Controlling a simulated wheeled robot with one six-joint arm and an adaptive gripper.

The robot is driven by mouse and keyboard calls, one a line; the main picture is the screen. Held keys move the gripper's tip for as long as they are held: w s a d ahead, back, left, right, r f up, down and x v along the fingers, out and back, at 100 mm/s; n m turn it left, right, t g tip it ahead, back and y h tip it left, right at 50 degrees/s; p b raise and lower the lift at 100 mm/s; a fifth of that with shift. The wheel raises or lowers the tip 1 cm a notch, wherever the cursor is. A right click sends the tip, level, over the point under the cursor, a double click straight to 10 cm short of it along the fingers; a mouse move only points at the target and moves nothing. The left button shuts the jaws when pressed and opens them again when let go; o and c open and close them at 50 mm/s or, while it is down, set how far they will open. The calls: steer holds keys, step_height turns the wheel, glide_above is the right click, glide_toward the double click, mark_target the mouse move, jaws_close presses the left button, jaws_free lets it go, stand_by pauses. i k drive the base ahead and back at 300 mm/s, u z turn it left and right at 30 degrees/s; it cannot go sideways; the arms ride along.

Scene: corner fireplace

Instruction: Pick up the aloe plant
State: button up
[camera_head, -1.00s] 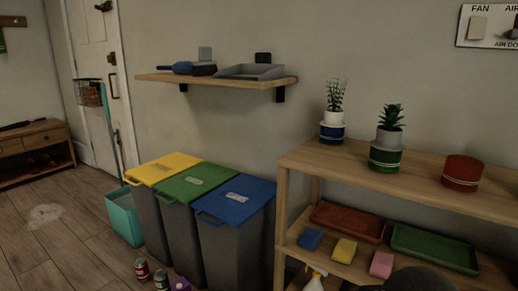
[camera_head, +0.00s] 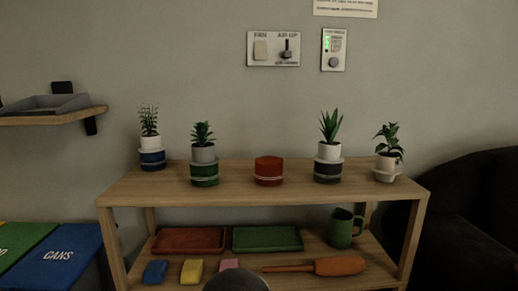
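The plant with long pointed upright leaves, which looks like the aloe plant (camera_head: 330,129), is in a white pot (camera_head: 329,151). It stands upright on a dark round base (camera_head: 327,172), right of centre on the top of the wooden shelf (camera_head: 265,196). A shorter leafy green succulent (camera_head: 203,135) in a grey pot stands on a green base to the left. My gripper is not in view; a dark rounded shape at the bottom edge may be part of my arm.
A tall thin-leaved plant (camera_head: 149,122) on a blue base, a red base (camera_head: 268,171) with no plant and a broad-leaved plant (camera_head: 388,143) share the top. Trays, sponges and a green mug (camera_head: 342,228) sit below. A dark armchair (camera_head: 478,215) is at right.

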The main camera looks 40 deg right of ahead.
mark_target(329, 150)
steer(key=z, duration=1.05)
steer(key=k, duration=1.25)
steer(key=u, duration=1.2)
steer(key=i, duration=1.25)
steer(key=z, duration=0.85)
steer(key=i, duration=0.6)
steer(key=z, duration=0.6)
